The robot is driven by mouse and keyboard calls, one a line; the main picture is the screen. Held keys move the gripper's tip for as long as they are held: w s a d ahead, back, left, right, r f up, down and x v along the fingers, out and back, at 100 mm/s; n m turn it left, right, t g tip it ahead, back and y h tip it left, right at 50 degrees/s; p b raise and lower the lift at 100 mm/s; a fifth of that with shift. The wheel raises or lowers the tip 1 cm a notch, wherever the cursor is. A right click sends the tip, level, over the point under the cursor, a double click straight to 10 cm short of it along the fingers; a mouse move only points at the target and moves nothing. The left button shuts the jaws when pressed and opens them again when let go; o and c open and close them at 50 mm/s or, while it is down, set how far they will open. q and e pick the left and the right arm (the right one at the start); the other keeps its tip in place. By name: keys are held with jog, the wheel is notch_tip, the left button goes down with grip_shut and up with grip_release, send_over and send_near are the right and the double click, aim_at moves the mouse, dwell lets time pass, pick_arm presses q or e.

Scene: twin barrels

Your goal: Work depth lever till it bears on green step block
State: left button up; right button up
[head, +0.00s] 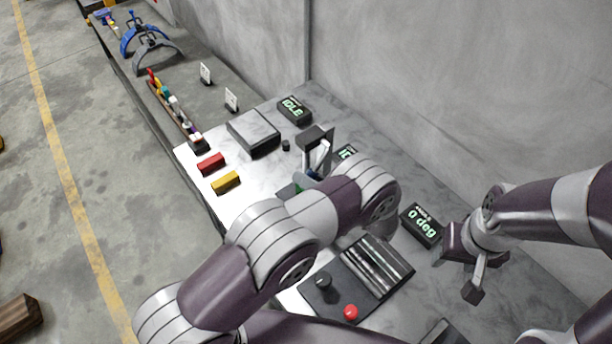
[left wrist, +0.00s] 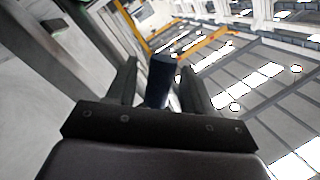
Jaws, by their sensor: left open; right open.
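A dark blue round bar (left wrist: 161,78), perhaps the depth lever's grip, stands between the fingers of my left gripper (left wrist: 159,66) in the left wrist view. The fingers are open, with one on each side of the bar; I cannot tell whether they touch it. In the head view my left arm covers the spot and I cannot make out that gripper clearly. Contact between lever and block is hidden. My right gripper (head: 462,268) is open and empty at the right.
A red block (head: 211,163) and a yellow block (head: 226,182) lie on the bench. Beyond are a grey box (head: 253,132) and an IDLE display (head: 294,109). A "0 deg" display (head: 421,226) and a panel with a red button (head: 350,312) sit nearer. A wall bounds the bench's far side.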

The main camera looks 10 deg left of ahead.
pick_arm(q)
grip_shut()
jog(key=shift+w+d+f+n+b, duration=0.3)
jog(key=shift+f+n+b, duration=0.2)
jog(key=shift+b, duration=0.6)
jog(key=shift+s+a+r, duration=0.1)
jog(key=shift+r, duration=0.15)
grip_release()
jog(key=shift+w+f, duration=0.1)
jog(key=shift+w, duration=0.1)
pick_arm(e)
jog(key=shift+w+f, duration=0.1)
jog(key=shift+f, duration=0.85)
